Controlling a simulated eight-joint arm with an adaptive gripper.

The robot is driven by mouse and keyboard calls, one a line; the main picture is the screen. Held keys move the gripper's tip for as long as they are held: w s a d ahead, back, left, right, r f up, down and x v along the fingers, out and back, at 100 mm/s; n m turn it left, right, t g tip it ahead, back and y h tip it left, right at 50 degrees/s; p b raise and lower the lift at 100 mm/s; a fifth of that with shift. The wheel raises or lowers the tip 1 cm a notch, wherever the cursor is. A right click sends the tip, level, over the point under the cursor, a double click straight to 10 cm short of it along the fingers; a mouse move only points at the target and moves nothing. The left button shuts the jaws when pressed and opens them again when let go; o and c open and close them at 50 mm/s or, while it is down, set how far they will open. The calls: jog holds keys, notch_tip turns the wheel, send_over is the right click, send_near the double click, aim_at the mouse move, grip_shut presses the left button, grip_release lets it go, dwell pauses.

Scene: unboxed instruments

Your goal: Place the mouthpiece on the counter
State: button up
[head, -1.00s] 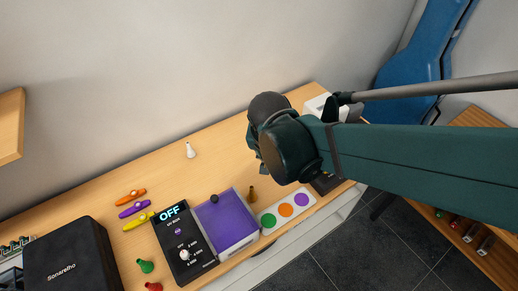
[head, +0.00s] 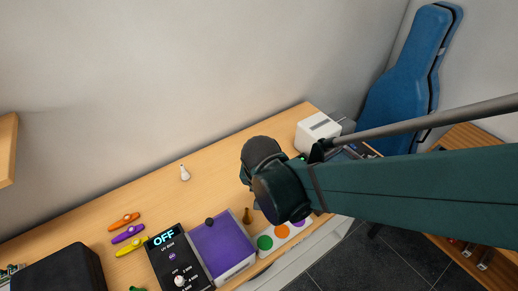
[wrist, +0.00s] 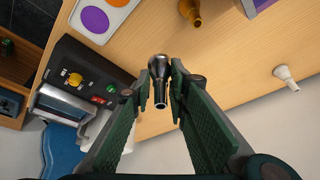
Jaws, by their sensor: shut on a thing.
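My gripper (wrist: 160,92) is shut on a dark, shiny metal mouthpiece (wrist: 159,72) in the wrist view. Its narrow, open end points toward the camera. The wooden counter (wrist: 232,85) shows behind it; I cannot tell whether the mouthpiece touches it. In the head view my wrist hides the fingers and the held mouthpiece, over the right part of the counter (head: 150,197). A white mouthpiece (head: 184,173) stands on the counter to the left and shows in the wrist view (wrist: 286,78). A brown mouthpiece (head: 247,215) stands near the purple-topped box.
The purple-topped box (head: 222,244), black control box (head: 170,262) and card with coloured dots (head: 265,243) line the front. Several kazoos (head: 128,234) lie left. A white device (head: 317,129) stands at the right back. Counter between the white mouthpiece and my wrist is clear.

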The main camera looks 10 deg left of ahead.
jog(key=shift+f+b, duration=0.45)
jog(key=shift+f, duration=2.5)
jog(key=shift+f+b, duration=0.35)
jog(key=shift+f, duration=1.7)
jog(key=shift+f, duration=0.15)
jog(key=o, duration=0.9)
jog(key=shift+o, duration=0.2)
jog(key=shift+s+r, duration=0.1)
jog(key=shift+r, duration=0.25)
jog(key=p+v, duration=0.2)
jog(key=v, duration=0.9)
jog(key=shift+r, duration=0.25)
